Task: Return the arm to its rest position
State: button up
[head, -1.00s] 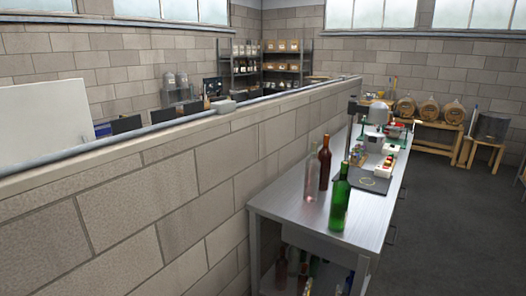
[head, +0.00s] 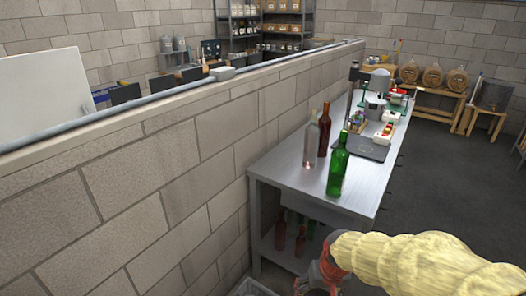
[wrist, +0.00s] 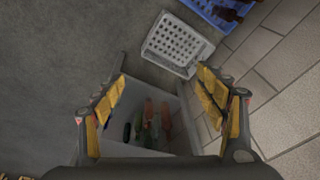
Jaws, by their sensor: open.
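My arm (head: 420,262), in a pale yellow cover, reaches in from the lower right of the head view. My gripper (head: 322,277) is at its end, low in front of the steel bench and partly cut off by the bottom edge. In the wrist view my gripper (wrist: 160,78) is open, with its two yellow-padded fingers wide apart and nothing between them.
A steel bench (head: 285,175) carries a clear, a brown and a green bottle (head: 338,168) near its front end. A block wall (head: 150,165) runs along the left. A white crate (wrist: 172,45) and a blue crate (wrist: 222,12) are on the floor. Open floor (head: 440,190) lies right.

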jog(key=s+d+r+p, duration=0.2)
jog(key=s+r, duration=1)
jog(key=s, duration=0.1)
jog(key=s+d+r+t+p, duration=0.1)
jog(key=s+r+t, duration=0.2)
jog(key=r, duration=0.8)
jog(key=shift+d+r+h, duration=0.3)
jog(key=shift+h, duration=0.1)
